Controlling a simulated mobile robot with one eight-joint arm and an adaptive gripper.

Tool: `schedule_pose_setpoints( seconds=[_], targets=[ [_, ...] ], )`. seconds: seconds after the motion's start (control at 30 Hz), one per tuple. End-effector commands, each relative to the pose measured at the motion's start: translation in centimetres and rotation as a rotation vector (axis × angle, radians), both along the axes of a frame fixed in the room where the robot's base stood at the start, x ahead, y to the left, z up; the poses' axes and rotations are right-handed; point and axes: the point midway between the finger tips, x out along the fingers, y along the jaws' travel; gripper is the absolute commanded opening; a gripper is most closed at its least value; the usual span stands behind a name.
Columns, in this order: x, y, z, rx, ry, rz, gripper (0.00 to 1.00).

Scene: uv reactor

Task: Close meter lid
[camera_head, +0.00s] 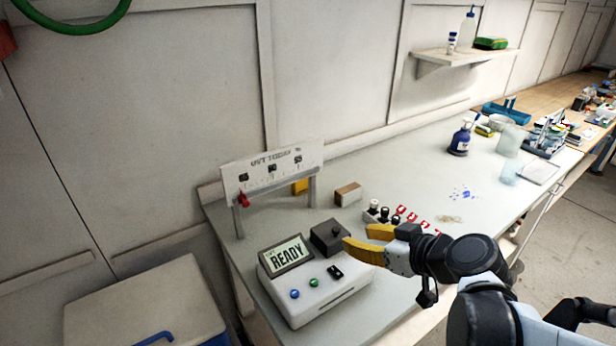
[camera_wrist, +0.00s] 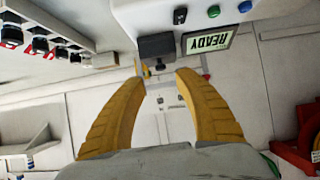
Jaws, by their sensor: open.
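The meter (camera_head: 320,300) is a white box at the near left of the bench, with a lit READY display (camera_head: 286,254) and blue and green buttons. A dark block with a small knob, apparently the meter lid (camera_head: 326,239), sits at its back right. In the wrist view the dark lid (camera_wrist: 156,46) shows beside the READY display, its knob pointing toward my fingers. I cannot tell whether it stands open or shut. My gripper (camera_head: 356,236) is open and empty beside the lid. In the wrist view, the knob appears just beyond and between the fingertips (camera_wrist: 160,76).
A white board stand (camera_head: 272,170) with a red clip is behind the meter. A small brown-and-white box (camera_head: 348,193) and dark-capped vials (camera_head: 384,214) stand behind my gripper. A cooler (camera_head: 150,305) is at lower left.

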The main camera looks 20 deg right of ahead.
Motion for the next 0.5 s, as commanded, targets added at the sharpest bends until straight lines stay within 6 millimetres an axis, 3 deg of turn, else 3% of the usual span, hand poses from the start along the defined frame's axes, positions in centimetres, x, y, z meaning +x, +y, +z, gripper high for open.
schedule_pose_setpoints(
  seconds=[0.2, 0.5],
  targets=[
    [-2.2, -0.7, 1.3, 0.000, 0.000, -0.002, 0.39],
    [-3.0, -0.9, 1.8, 0.000, 0.000, 0.001, 0.39]
  ],
)
